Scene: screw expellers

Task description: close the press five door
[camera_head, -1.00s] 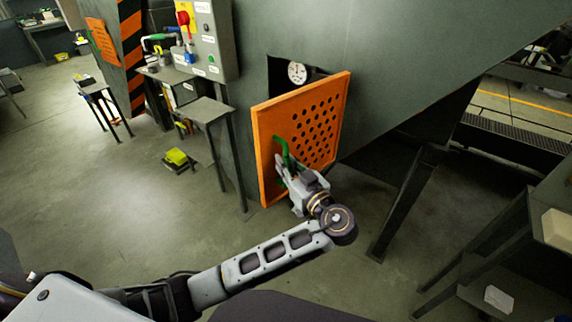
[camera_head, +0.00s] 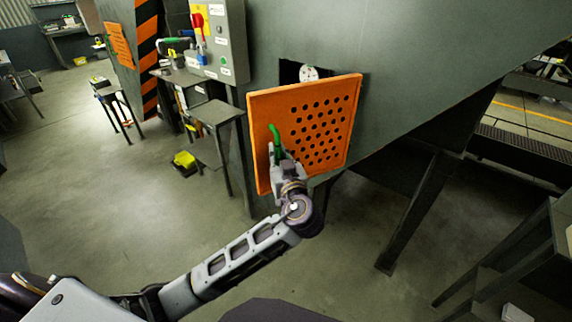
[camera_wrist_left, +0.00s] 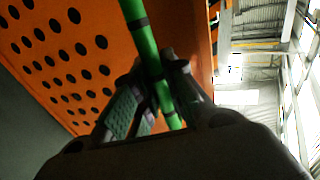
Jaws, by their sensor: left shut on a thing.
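The orange perforated press door (camera_head: 318,122) stands partly open in front of a dark opening (camera_head: 290,72) in the green machine body. Its green handle (camera_head: 275,135) is near the door's left edge. My left gripper (camera_head: 281,155) is at the handle, shut on it. In the left wrist view the green handle (camera_wrist_left: 143,45) runs between the two fingers (camera_wrist_left: 160,90), with the orange door (camera_wrist_left: 70,60) behind it. The lower part of the handle is hidden by the gripper. My right gripper is not in view.
A grey control box (camera_head: 218,40) with a red switch is fixed left of the door. A small metal table (camera_head: 215,112) stands below it, close to the door's left edge. A dark support leg (camera_head: 412,210) stands at the right. The floor in front is clear.

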